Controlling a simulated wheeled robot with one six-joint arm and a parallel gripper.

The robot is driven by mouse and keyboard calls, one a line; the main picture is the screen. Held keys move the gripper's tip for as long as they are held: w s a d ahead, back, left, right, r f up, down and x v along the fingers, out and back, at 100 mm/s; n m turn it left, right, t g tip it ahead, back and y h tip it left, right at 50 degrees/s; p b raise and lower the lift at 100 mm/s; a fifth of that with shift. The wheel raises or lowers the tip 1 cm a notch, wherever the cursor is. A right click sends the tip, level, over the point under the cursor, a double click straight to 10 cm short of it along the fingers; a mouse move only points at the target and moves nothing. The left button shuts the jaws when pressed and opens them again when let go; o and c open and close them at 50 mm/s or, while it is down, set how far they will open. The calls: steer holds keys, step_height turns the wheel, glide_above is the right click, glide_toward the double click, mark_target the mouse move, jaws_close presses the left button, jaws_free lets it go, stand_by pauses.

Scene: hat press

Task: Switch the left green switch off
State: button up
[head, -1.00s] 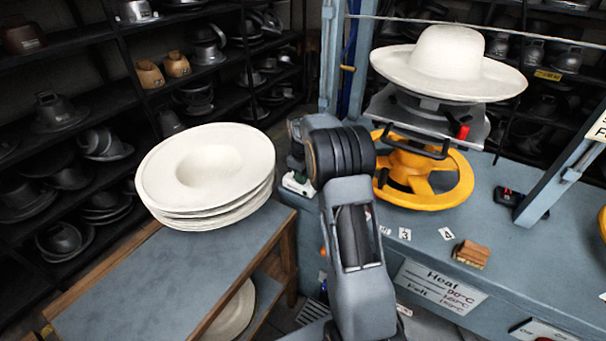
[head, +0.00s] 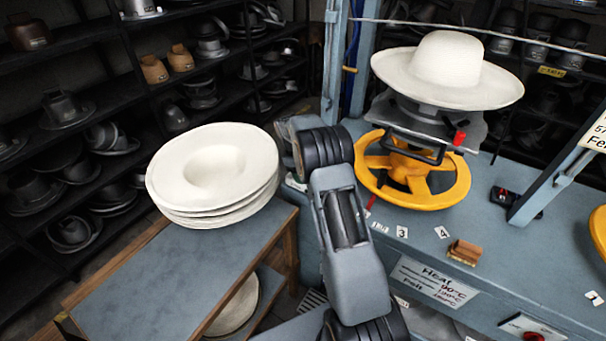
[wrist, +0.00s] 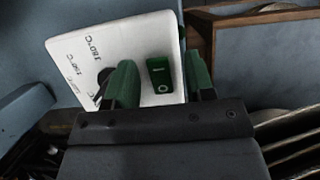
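In the wrist view a green switch (wrist: 159,74) sits on a tilted white control panel (wrist: 90,45), with a black knob beside it to the left. The panel has printed temperature marks, partly hidden by my finger. My gripper (wrist: 158,80) is open, with one green finger on each side of the switch in the picture. Nothing shows between the fingers except the panel and switch behind them. I cannot tell whether a finger touches the switch. In the head view my arm hides the gripper and the switch.
A yellow handwheel (head: 440,196) sits under a white hat (head: 448,70) on the blue press bench. A stack of white hats (head: 212,172) rests on a side table (head: 150,285) at left. A wooden block (head: 465,252) lies on the bench. Dark shelves stand behind.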

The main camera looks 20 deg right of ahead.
steer(key=shift+r, duration=0.15)
steer(key=v, duration=1.3)
steer(key=shift+r, duration=0.25)
steer(key=shift+a, duration=0.15)
